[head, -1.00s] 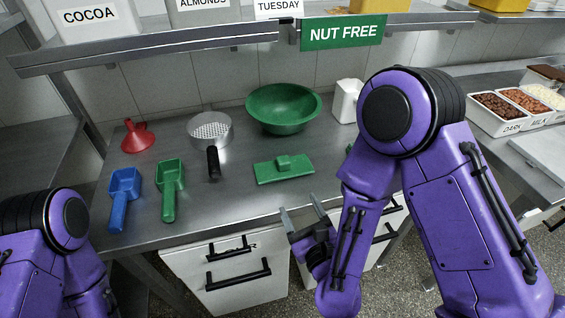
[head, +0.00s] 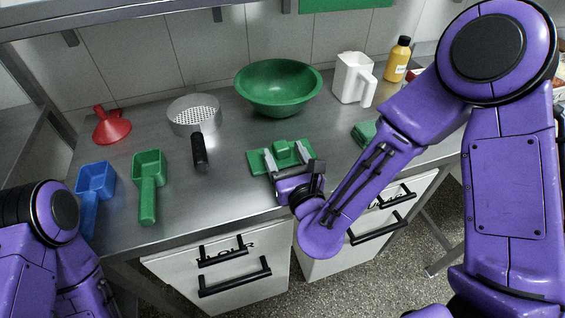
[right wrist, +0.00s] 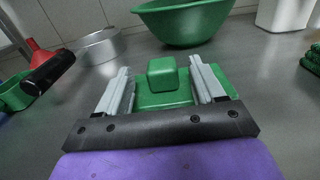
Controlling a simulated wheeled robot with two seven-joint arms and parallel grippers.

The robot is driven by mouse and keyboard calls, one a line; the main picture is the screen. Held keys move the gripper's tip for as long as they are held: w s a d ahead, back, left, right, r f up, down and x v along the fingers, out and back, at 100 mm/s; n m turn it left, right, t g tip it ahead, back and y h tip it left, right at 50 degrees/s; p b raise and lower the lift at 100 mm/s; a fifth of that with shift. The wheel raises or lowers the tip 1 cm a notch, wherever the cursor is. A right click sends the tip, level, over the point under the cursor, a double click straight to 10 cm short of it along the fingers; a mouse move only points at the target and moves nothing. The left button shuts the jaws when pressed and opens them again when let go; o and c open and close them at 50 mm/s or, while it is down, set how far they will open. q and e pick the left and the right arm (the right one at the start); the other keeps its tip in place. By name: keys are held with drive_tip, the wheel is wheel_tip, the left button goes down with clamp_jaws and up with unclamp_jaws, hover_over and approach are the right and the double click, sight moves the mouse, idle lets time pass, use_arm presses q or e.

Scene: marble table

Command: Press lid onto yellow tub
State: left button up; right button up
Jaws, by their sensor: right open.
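A flat green plate with a raised block grip (head: 256,165), perhaps the lid, lies on the steel counter below the green bowl. My right gripper (head: 283,156) is open at this plate, one finger on each side of the block. In the right wrist view the block (right wrist: 168,74) stands between the two grey fingers, with gaps on both sides; the gripper (right wrist: 160,66) holds nothing. No yellow tub shows in the current views. Part of my left arm shows at the lower left of the head view, its gripper out of frame.
A green bowl (head: 278,90), white jug (head: 352,80) and yellow bottle (head: 397,62) stand behind. A sieve (head: 192,116), red funnel (head: 112,126), blue scoop (head: 95,182) and green scoop (head: 148,168) lie left. A folded green cloth (head: 364,132) is right.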

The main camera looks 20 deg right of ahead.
sight(279, 141)
drive_tip(key=w+p, duration=0.1)
drive_tip(key=w, duration=0.3)
drive_tip(key=shift+w+r, duration=0.15)
drive_tip(key=shift+r, duration=0.05)
drive_tip(key=shift+w+f, duration=0.1)
drive_tip(key=shift+w, duration=0.2)
drive_tip(key=c, duration=1.1)
